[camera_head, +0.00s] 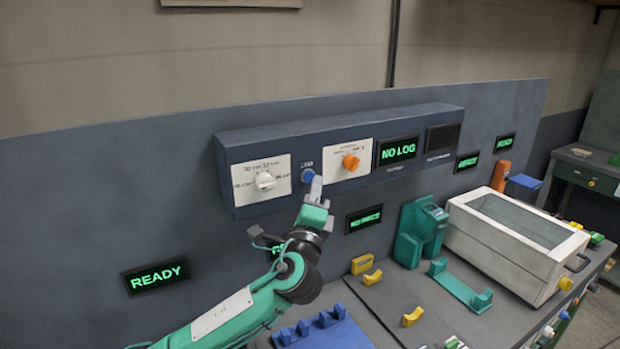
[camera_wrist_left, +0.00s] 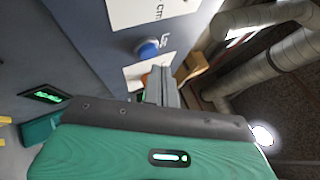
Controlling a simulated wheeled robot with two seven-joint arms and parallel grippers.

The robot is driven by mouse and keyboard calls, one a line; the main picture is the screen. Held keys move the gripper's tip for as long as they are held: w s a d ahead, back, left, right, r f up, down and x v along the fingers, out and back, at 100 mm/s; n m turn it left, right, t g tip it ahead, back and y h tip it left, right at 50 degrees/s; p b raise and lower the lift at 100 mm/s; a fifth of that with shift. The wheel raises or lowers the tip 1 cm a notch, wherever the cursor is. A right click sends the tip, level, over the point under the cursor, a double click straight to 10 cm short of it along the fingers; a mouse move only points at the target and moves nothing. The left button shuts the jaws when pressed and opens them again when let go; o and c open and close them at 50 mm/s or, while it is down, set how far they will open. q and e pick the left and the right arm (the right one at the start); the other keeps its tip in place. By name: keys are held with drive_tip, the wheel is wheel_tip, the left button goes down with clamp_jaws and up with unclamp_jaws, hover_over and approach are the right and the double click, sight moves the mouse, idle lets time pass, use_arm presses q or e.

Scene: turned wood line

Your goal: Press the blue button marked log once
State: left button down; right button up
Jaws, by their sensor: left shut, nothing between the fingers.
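The blue button (camera_head: 307,175) is on the front of a blue-grey panel box (camera_head: 340,199), under a small "LOG" label. It also shows in the wrist view (camera_wrist_left: 148,49) as a round blue cap. My left gripper (camera_head: 316,184) is shut and empty, its tips just below and right of the button in the head view. In the wrist view its fingers (camera_wrist_left: 161,84) point toward the panel beside the button, with a small gap visible in the picture. Whether they touch it I cannot tell. A display (camera_head: 397,151) on the box reads "NO LOG". My right gripper is not in view.
A "READY" display (camera_head: 155,276) is lower left. A white lidded box (camera_head: 515,243) and green holders (camera_head: 420,233) stand on the bench.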

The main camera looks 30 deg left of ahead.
use_arm(q)
drive_tip(key=shift+w+a, duration=0.1)
drive_tip(key=shift+a, duration=0.1)
drive_tip(key=shift+w+a, duration=0.1)
drive_tip(key=shift+a, duration=0.1)
drive_tip(key=shift+w+a, duration=0.2)
drive_tip(key=shift+a, duration=0.1)
idle(0.9)
drive_tip(key=shift+d, duration=0.1)
drive_tip(key=shift+s+d, duration=0.4)
drive_tip(key=shift+d, duration=0.15)
drive_tip(key=shift+d, duration=0.1)
drive_tip(key=shift+s+d, duration=0.45)
drive_tip(key=shift+d, duration=0.25)
drive_tip(key=shift+s+d, duration=0.4)
drive_tip(key=shift+d, duration=0.3)
drive_tip(key=shift+s+d, duration=0.45)
drive_tip(key=shift+d, duration=0.25)
